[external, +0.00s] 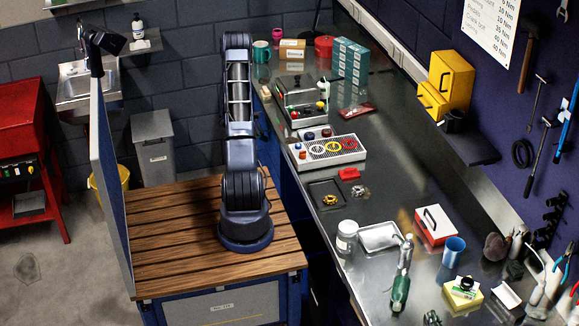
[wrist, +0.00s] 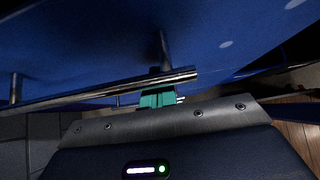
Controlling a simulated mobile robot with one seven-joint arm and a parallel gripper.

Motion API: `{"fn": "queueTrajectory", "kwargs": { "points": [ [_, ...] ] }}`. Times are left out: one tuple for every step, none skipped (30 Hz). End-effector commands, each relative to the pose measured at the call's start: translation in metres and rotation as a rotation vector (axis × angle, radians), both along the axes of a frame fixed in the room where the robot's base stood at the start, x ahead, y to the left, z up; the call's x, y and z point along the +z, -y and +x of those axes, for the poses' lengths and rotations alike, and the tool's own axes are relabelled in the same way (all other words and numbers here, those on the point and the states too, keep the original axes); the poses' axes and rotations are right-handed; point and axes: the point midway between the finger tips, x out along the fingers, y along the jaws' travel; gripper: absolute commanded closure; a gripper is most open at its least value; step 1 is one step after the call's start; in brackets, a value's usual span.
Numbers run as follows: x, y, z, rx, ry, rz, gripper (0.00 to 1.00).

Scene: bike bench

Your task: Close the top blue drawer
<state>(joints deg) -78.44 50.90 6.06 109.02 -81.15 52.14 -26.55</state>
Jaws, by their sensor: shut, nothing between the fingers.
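In the wrist view a blue drawer front (wrist: 90,45) fills the top of the picture. A metal bar handle (wrist: 105,92) on two posts runs across it. My gripper (wrist: 160,96), with teal fingers, is shut and empty close to the bar, overlapping it in the picture; I cannot tell whether they touch. In the external view the blue cabinet front (external: 289,180) under the bench shows only in part beside my arm. My gripper is hidden there, and how far the top drawer stands out cannot be seen.
A grey bin (external: 154,150) and a red cabinet (external: 20,130) stand at the left. Grey floor lies between them.

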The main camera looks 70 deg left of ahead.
Motion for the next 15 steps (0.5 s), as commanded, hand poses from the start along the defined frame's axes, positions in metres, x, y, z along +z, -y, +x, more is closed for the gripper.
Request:
{"fn": "queueTrajectory", "kwargs": {
  "points": [
    [0.000, 0.000, 0.003, 0.000, 0.000, 0.000, 1.00],
    [0.000, 0.000, 0.005, 0.000, 0.000, 0.000, 1.00],
    [0.000, 0.000, 0.007, 0.000, 0.000, 0.000, 1.00],
    [0.000, 0.000, 0.008, 0.000, 0.000, 0.000, 1.00],
    [0.000, 0.000, 0.009, 0.000, 0.000, 0.000, 1.00],
    [0.000, 0.000, 0.010, 0.000, 0.000, 0.000, 1.00],
    [0.000, 0.000, 0.011, -0.001, 0.001, -0.001, 1.00],
    [0.000, 0.000, 0.012, -0.001, 0.001, 0.000, 1.00],
    [0.000, 0.000, 0.013, -0.001, 0.002, 0.000, 1.00],
    [0.000, 0.000, 0.014, -0.002, 0.002, -0.001, 1.00],
    [0.000, 0.000, 0.014, -0.002, 0.003, -0.001, 1.00],
    [0.000, 0.001, 0.015, -0.004, 0.003, -0.001, 1.00],
    [0.000, 0.001, 0.015, -0.004, 0.004, -0.001, 1.00],
    [0.000, 0.001, 0.016, -0.004, 0.004, -0.001, 1.00],
    [0.000, 0.001, 0.016, -0.005, 0.005, -0.001, 1.00]
  ]
}}
